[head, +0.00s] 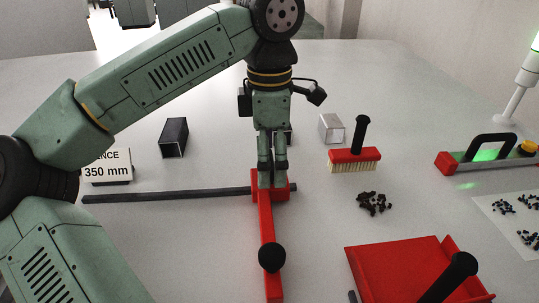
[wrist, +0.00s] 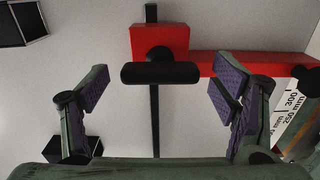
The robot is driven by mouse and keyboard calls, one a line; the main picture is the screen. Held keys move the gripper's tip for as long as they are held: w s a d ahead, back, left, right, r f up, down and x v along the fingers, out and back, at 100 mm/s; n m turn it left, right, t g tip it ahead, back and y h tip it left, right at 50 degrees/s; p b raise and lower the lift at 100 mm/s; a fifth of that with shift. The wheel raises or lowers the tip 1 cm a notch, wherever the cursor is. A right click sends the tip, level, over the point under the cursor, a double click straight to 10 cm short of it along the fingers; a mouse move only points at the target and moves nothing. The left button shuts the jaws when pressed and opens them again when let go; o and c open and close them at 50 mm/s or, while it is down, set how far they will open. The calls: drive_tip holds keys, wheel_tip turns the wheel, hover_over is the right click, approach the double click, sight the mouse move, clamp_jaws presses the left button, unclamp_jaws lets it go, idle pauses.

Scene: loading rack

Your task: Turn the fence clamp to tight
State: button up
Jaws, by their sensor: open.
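The red fence has a red block (head: 256,190) on a dark rail (head: 160,195) and a long red arm (head: 267,228) towards the front. The fence clamp is a black bar handle (wrist: 160,73) on top of the red block (wrist: 172,38) in the wrist view, lying crosswise over the dark rail. In the head view my gripper hides it. My gripper (head: 272,184) points straight down over the block. In the wrist view its purple-padded fingers (wrist: 160,88) are open, one beyond each end of the handle, with gaps on both sides. I cannot tell the height between them.
A "350 mm" sign (head: 107,168), a dark box tube (head: 173,138) and a metal block (head: 331,128) stand around. A black knob (head: 272,257) rises from the fence arm.

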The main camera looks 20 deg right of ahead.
wheel_tip(320, 180, up, 12)
idle(0.4)
idle(0.4)
